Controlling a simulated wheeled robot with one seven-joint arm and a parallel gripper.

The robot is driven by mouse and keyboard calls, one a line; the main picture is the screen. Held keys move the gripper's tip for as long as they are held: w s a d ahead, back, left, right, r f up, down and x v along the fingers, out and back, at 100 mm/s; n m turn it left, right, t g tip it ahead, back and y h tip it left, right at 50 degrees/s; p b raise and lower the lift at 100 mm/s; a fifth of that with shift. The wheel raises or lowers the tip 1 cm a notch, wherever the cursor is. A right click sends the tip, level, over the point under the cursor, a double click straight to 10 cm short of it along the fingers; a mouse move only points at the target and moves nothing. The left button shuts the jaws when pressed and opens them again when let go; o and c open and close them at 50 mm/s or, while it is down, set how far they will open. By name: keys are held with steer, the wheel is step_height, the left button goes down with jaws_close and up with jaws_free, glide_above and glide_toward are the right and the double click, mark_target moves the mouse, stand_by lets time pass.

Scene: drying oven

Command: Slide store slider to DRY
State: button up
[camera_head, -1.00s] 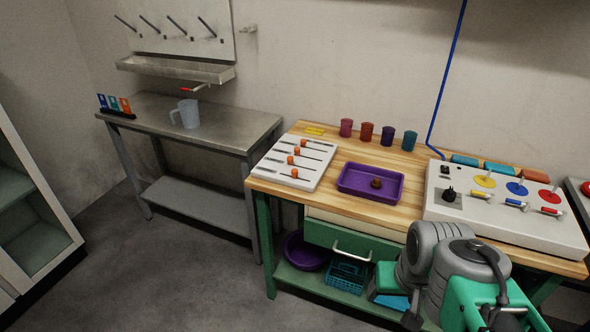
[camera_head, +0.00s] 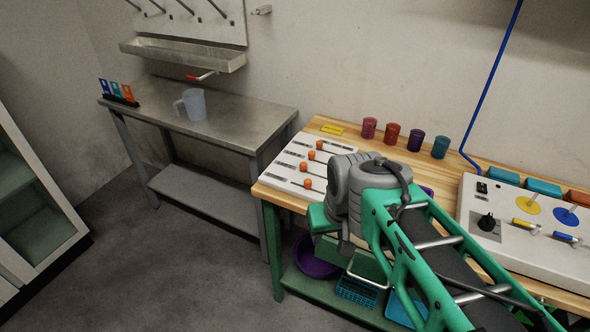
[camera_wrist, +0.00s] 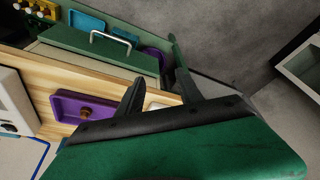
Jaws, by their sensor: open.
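The white slider panel (camera_head: 291,168) lies at the left end of the wooden bench. It has several orange knobs on dark slots, among them one near the back (camera_head: 319,144) and one near the front (camera_head: 307,183). The labels are too small to read, so I cannot tell which slider is the store one. In the wrist view my gripper (camera_wrist: 156,62) is open, with its two dark fingers apart and nothing between them. In the head view my arm covers the panel's right front side and hides the fingers. I see no contact with a knob.
A purple tray (camera_wrist: 70,97) sits on the bench to the right of the panel, mostly hidden by my arm in the head view. Several cups (camera_head: 391,134) stand along the back. A control box (camera_head: 475,207) is on the right. A metal table (camera_head: 245,117) stands left.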

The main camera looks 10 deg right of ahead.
steer(key=w+r, duration=0.2)
steer(key=w, duration=1)
steer(key=n+t+p, duration=0.1)
glide_toward(308, 181)
steer(key=f, duration=0.2)
steer(key=x, duration=0.3)
steer(key=p+x, duration=0.1)
steer(key=x, duration=0.1)
steer(key=shift+w+f, duration=0.15)
steer(key=shift+w, duration=0.4)
steer(key=shift+w+f, duration=0.15)
steer(key=shift+f, duration=0.3)
jaws_close()
